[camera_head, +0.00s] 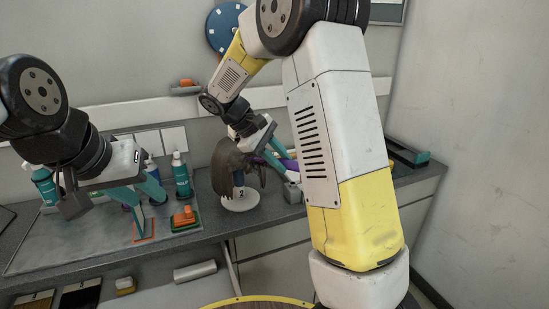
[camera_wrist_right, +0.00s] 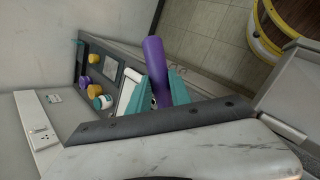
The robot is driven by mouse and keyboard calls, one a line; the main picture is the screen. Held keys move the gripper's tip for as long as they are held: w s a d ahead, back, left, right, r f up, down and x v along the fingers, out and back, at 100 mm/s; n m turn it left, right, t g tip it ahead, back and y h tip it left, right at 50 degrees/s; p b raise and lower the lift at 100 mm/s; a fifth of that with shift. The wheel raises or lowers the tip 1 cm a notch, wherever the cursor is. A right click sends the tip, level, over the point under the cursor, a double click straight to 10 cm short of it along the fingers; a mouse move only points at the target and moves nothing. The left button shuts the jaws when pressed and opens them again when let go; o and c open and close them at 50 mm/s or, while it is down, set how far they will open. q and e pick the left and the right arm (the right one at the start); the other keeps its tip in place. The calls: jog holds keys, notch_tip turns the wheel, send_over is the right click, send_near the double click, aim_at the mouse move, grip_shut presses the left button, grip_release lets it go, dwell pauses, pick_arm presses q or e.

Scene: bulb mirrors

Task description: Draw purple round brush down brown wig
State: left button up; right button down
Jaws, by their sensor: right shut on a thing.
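Teal bottles (camera_head: 181,175) stand behind my left gripper. An orange and green brush-like item (camera_head: 184,218) lies on the mat (camera_head: 62,247). A grey holder (camera_head: 292,192) stands right of the wig stand. The right wrist view shows yellow and purple items (camera_wrist_right: 95,83) on the counter.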

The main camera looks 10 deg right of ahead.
jog(key=shift+w+a+f, duration=0.15)
jog(key=shift+w+f, duration=0.1)
jog(key=shift+w, duration=0.3)
jog(key=shift+w+a+f, duration=0.15)
jog(key=shift+w+f, duration=0.1)
jog(key=shift+w, duration=0.3)
dwell(0.6)
jog(key=shift+s+d+f, duration=0.1)
jog(key=shift+s+f, duration=0.15)
jog(key=shift+f, duration=0.2)
jog(key=shift+s+d+f, duration=0.1)
jog(key=shift+s+f, duration=0.15)
jog(key=shift+f, duration=0.2)
jog(key=shift+w+a, duration=0.1)
jog(key=shift+w, duration=0.05)
jog(key=shift+f, duration=0.1)
